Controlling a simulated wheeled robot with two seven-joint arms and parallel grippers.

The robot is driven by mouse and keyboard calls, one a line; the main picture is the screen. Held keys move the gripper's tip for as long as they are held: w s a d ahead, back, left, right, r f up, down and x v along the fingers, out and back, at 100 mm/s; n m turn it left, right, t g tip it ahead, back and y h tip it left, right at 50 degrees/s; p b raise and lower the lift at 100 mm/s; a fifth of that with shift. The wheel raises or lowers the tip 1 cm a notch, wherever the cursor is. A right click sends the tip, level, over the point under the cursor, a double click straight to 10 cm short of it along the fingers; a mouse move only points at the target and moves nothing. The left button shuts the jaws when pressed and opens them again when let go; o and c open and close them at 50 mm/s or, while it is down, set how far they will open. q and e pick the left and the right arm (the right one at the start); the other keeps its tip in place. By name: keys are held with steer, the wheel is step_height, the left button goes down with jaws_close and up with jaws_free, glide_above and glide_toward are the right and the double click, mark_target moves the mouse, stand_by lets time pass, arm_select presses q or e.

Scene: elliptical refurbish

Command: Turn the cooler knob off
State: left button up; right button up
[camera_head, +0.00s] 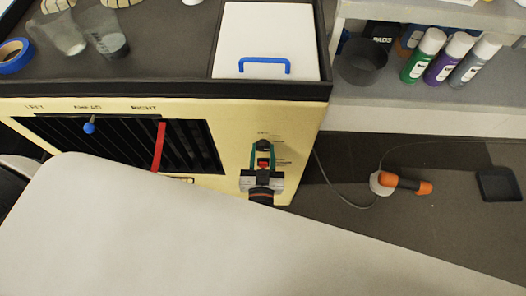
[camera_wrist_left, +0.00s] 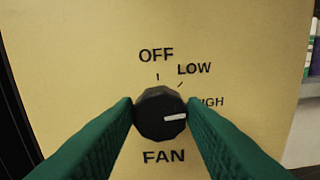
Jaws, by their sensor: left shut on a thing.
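The black fan knob (camera_wrist_left: 160,113) is on the yellow front panel of the cooler (camera_head: 225,130). Its white pointer faces right, just below the partly covered word HIGH. OFF is printed above the knob, LOW at its upper right and FAN below. My left gripper (camera_wrist_left: 161,118) has a green finger on each side of the knob and is shut on it. In the head view the left gripper (camera_head: 263,150) reaches the panel near its right side, and the knob (camera_head: 264,144) shows small between the fingertips. My right gripper is not in view.
Dark louvres with a red strip (camera_head: 159,147) and a blue-tipped lever (camera_head: 89,128) lie left of the knob. The cooler top holds a white lid (camera_head: 268,30) with a blue handle, cups and blue tape (camera_head: 14,56). Bottles (camera_head: 450,55) stand on a shelf to the right.

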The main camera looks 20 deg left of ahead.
arm_select(q)
steer(key=n, duration=0.3)
steer(key=shift+n, duration=0.3)
steer(key=n, duration=0.4)
steer(key=shift+s+a+f+b, duration=0.1)
steer(key=shift+b, duration=0.2)
steer(key=n+b, duration=0.1)
steer(key=n, duration=0.3)
steer(key=shift+a+f+n, duration=0.1)
steer(key=shift+n, duration=0.3)
steer(key=shift+n+b, duration=0.8)
steer(key=shift+n, duration=1.2)
steer(key=o, duration=1)
steer(key=shift+b+v, duration=1.4)
steer(key=shift+v, duration=4.65)
